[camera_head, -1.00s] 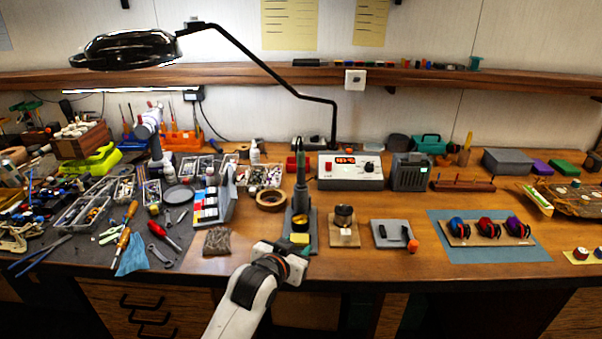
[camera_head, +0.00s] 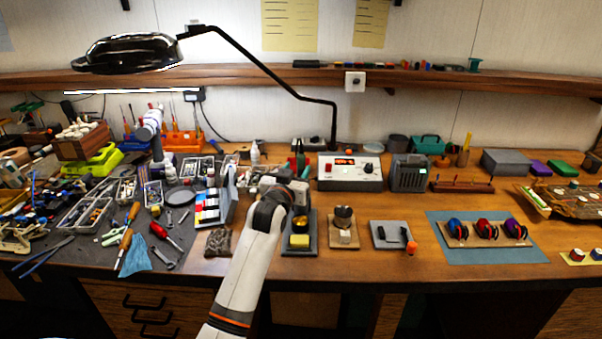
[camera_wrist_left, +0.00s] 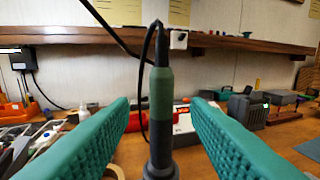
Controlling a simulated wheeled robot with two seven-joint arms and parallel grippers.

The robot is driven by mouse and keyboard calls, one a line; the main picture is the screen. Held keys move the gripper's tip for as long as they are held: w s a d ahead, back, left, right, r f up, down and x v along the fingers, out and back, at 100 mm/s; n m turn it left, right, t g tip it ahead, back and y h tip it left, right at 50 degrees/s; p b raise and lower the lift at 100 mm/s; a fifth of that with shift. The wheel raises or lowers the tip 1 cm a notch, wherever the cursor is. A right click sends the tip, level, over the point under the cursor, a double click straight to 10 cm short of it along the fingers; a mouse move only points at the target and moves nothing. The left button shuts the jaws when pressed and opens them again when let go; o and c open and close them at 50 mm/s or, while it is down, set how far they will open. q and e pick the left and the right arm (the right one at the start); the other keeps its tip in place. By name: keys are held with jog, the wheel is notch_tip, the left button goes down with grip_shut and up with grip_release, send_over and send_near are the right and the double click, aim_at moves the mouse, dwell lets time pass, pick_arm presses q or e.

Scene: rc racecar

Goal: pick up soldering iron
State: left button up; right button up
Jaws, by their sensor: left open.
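The soldering iron (camera_wrist_left: 161,105) stands upright with a dark green grip band and a dark cable at its top. In the head view only its upper part (camera_head: 300,160) shows above my left gripper (camera_head: 291,187), which hides the rest. In the left wrist view the iron is between the two green ribbed fingers, with a visible gap on each side. The gripper is open. The iron's stand base (camera_head: 299,243) with a yellow sponge shows below the gripper. My right gripper is not in view.
A white soldering station (camera_head: 350,172) with a red display stands behind. A small holder (camera_head: 343,230) and a grey tray (camera_head: 391,235) lie to the right on the wooden bench. Tools and bins crowd the left side. A lamp arm (camera_head: 270,65) reaches overhead.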

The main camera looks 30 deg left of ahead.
aim_at(300, 165)
pick_arm(q)
jog(key=p+x, duration=0.1)
jog(key=x, duration=0.3)
jog(key=shift+w+f, duration=0.2)
jog(key=shift+w, duration=0.05)
grip_shut()
jog(key=shift+r, duration=0.15)
notch_tip(300, 165, up, 18)
jog(key=b, duration=0.2)
jog(key=shift+b, duration=0.35)
